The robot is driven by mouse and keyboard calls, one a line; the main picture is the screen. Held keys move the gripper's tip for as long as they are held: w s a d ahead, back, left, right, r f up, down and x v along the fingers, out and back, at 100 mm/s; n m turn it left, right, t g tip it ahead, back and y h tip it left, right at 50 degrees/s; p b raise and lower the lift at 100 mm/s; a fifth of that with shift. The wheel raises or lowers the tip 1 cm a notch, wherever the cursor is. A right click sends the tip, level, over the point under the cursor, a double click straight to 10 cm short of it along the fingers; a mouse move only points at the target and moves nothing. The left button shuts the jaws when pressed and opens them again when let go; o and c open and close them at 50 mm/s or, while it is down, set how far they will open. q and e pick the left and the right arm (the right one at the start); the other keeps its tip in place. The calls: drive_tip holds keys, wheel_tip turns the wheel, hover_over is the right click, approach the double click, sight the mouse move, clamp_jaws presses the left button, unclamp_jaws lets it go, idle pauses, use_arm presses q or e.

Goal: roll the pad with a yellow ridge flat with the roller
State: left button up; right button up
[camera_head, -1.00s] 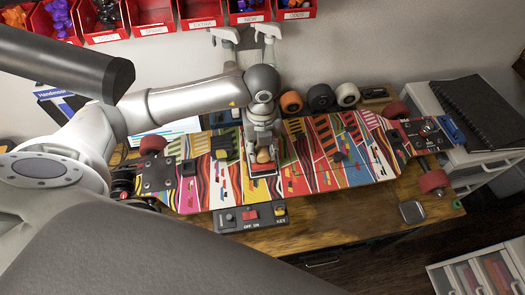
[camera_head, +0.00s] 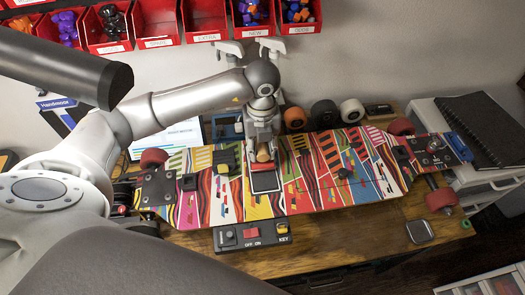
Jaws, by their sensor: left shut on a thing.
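A long skateboard deck (camera_head: 330,185) with a bright multicoloured pattern lies across the wooden table. My right gripper is not in view.
A control box (camera_head: 250,236) with a red switch stands at the deck's front edge. Several wheels (camera_head: 324,112) stand behind the deck. Red bins (camera_head: 207,20) hang on the wall. A black notebook (camera_head: 482,130) lies at right.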

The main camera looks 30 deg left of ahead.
use_arm(q)
drive_tip(key=shift+r+p, duration=2.3)
drive_tip(key=shift+r, duration=1.3)
